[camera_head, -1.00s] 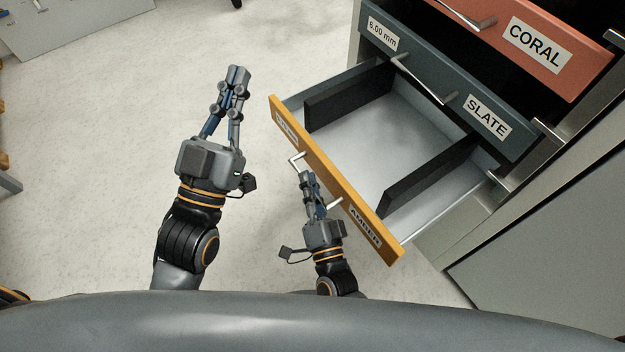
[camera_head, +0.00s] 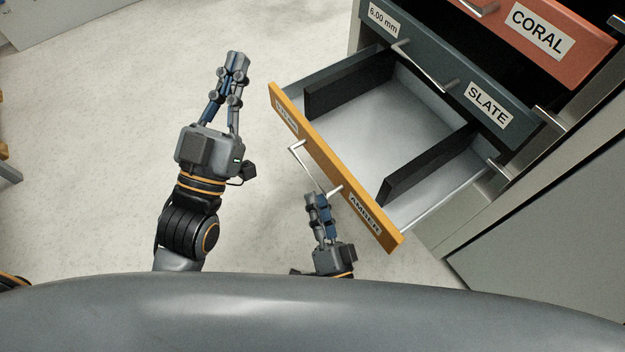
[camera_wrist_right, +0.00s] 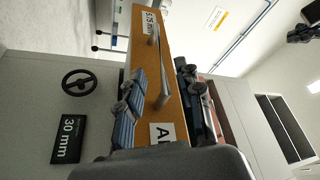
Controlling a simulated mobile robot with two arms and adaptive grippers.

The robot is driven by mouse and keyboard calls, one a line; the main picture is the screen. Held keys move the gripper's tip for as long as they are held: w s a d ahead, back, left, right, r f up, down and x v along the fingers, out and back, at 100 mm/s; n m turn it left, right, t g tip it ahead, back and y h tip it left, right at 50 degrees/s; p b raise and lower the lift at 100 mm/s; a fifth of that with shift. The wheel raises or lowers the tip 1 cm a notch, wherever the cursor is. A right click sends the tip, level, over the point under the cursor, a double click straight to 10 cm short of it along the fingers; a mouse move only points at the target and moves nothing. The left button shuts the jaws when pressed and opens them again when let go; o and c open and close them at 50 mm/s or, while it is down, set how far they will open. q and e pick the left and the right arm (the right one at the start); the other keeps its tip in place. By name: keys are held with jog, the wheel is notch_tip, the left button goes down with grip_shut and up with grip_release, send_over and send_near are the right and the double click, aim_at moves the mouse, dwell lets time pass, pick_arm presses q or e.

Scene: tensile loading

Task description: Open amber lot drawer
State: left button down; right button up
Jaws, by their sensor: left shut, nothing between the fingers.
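The amber drawer (camera_head: 350,187) stands well out of the cabinet, its dark dividers and pale empty floor showing. Its bar handle (camera_head: 308,168) is on the front face. My right gripper (camera_head: 317,197) is close in front of the handle's near end. In the right wrist view its fingers (camera_wrist_right: 160,98) are spread apart with the orange drawer front (camera_wrist_right: 147,85) and the handle (camera_wrist_right: 164,68) showing between them; no grip shows. I cannot tell whether they touch it. My left gripper (camera_head: 237,56) is shut and empty over the floor, left of the drawer.
The slate drawer (camera_head: 440,75) is above the amber one, and the coral drawer (camera_head: 560,40) is higher still. The grey cabinet side (camera_head: 545,225) is at the right. Open floor (camera_head: 90,150) lies to the left.

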jog(key=shift+v, duration=2.3)
